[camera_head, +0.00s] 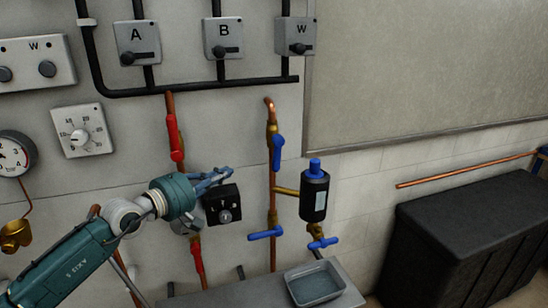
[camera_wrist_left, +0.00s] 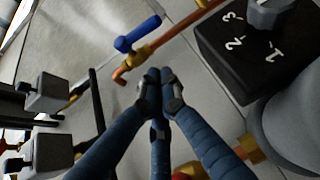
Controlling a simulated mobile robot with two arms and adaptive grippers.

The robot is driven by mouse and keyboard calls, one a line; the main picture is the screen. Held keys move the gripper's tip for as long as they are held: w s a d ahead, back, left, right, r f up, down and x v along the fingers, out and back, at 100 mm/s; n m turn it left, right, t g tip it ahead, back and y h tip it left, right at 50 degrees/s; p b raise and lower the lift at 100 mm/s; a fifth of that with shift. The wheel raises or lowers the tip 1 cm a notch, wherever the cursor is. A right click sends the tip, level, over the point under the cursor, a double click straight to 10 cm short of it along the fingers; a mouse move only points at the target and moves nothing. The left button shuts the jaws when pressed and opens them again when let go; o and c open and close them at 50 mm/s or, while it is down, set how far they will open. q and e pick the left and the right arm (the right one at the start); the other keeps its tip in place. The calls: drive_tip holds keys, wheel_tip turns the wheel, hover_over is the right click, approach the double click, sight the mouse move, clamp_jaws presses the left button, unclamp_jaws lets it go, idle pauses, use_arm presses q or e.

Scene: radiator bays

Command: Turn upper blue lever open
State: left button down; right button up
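The upper blue lever (camera_head: 277,153) sits on a brass valve on the vertical copper pipe. It points roughly along the pipe in the head view. In the left wrist view a blue lever (camera_wrist_left: 137,35) shows on a copper pipe beyond the fingertips, apparently the same one. My left gripper (camera_head: 226,174) is left of the lever and apart from it, pointing toward the pipe. In the left wrist view its fingertips (camera_wrist_left: 160,80) are drawn together with nothing seen between them. My right gripper is not in view.
A black dial box (camera_head: 222,205) is just below my left gripper. A lower blue lever (camera_head: 265,234), a black cylinder (camera_head: 314,196) and another blue lever (camera_head: 323,242) are nearby. Red lever (camera_head: 174,138) is at upper left. A grey tray (camera_head: 314,285) stands below.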

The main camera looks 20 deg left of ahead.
sight(277, 154)
use_arm(q)
drive_tip(key=shift+w+r, duration=0.15)
drive_tip(key=p+x, duration=0.1)
drive_tip(key=x, duration=0.2)
drive_tip(key=shift+w+r+p, duration=0.2)
drive_tip(key=shift+w+p, duration=0.1)
drive_tip(key=shift+p, duration=0.1)
drive_tip(key=w+d+f+p, duration=0.1)
drive_tip(key=w+d+p, duration=0.2)
drive_tip(key=w+d, duration=0.3)
drive_tip(key=shift+w+f, duration=0.3)
drive_tip(key=shift+w, duration=0.05)
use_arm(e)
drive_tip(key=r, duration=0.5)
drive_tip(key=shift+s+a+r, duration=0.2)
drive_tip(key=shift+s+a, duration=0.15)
